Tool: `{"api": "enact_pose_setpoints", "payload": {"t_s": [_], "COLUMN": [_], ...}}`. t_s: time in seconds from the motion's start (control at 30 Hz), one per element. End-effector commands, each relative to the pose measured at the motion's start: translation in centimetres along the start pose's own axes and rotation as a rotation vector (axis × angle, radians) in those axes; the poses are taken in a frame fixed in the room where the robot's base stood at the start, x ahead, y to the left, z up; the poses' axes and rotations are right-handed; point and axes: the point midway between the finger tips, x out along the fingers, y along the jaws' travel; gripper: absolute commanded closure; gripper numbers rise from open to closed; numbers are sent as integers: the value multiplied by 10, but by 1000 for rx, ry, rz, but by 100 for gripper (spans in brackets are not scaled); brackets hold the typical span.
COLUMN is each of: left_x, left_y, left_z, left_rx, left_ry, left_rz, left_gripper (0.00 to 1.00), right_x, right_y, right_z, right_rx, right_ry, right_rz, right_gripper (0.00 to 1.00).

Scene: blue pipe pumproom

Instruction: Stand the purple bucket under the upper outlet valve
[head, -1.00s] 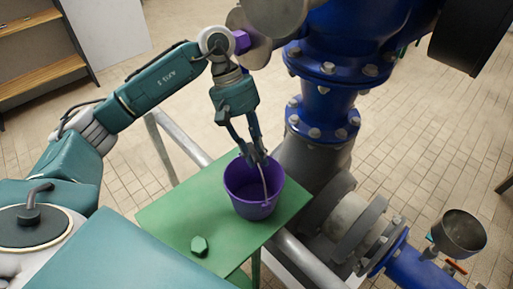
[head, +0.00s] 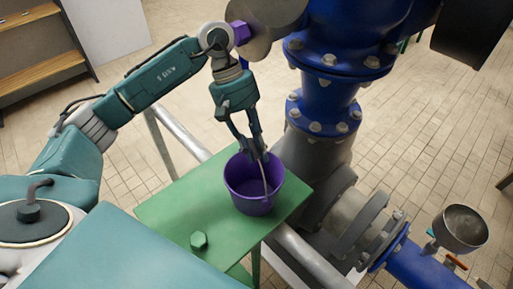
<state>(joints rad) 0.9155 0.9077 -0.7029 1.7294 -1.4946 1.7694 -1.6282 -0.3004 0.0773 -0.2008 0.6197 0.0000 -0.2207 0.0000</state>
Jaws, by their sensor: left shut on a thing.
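The purple bucket (head: 242,197) stands upright near the right edge of a small green table (head: 165,215). My left gripper (head: 262,160) points down at the bucket's far rim and is shut on the bucket, at its rim or thin pale handle; I cannot tell which. The bucket looks empty and appears to rest on the table top. I cannot identify the upper outlet valve for sure. A small red-handled valve (head: 456,262) shows at the lower right, beside a grey funnel (head: 461,226). My right gripper is not in view.
A thick blue flanged pipe (head: 328,95) rises just right of the table, with a blue branch (head: 418,268) running to the lower right. A grey rail (head: 178,135) passes behind the table. A green nut-like piece (head: 199,241) lies on it. Tiled floor is open at right.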

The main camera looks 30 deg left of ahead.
Motion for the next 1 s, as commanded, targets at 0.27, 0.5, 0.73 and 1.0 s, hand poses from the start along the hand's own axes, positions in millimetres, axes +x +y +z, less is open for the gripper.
{"api": "enact_pose_setpoints", "payload": {"t_s": [0.27, 0.5, 0.73, 1.0], "left_x": [1, 1, -27, -84], "left_y": [0, 0, 0, 1], "left_z": [0, -1, -1, -1], "left_rx": [0, -1, -1, 1], "left_ry": [0, 0, 4, 3], "left_rz": [1, -1, 4, 4], "left_gripper": [57, 57, 57, 57], "right_x": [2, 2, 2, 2], "right_y": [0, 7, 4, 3], "right_z": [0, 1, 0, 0], "right_rx": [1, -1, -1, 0], "right_ry": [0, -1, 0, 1], "right_rz": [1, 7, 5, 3], "right_gripper": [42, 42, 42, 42]}}
